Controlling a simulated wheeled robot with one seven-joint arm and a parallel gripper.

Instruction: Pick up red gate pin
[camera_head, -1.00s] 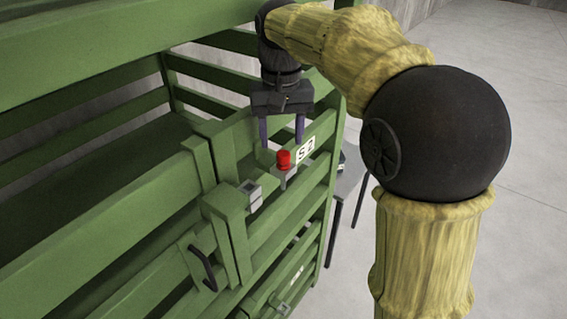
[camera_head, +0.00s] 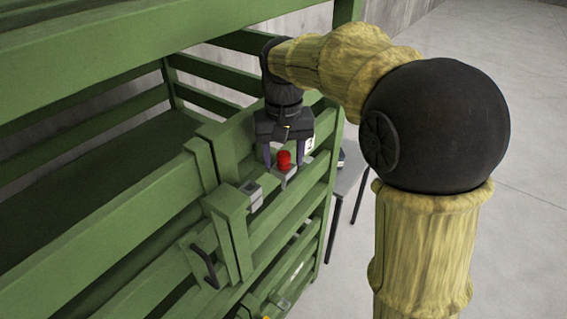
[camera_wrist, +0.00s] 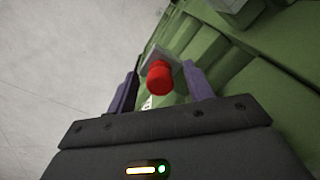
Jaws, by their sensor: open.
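The red gate pin (camera_head: 284,159) stands with its red head up in a small grey bracket (camera_head: 284,177) on the green gate. In the wrist view the pin's red head (camera_wrist: 159,78) lies between the two purple fingers, with the bracket behind it. My gripper (camera_head: 284,164) is open and its fingers are on either side of the red head. In the wrist view my gripper (camera_wrist: 160,92) shows gaps between the head and both fingers. The pin's lower part is hidden in the bracket.
The green slatted crate (camera_head: 100,255) fills the left side. A grey latch piece (camera_head: 250,193) and a black handle (camera_head: 204,266) sit left of the pin. A dark-legged table (camera_head: 346,185) stands behind. Open grey floor lies to the right.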

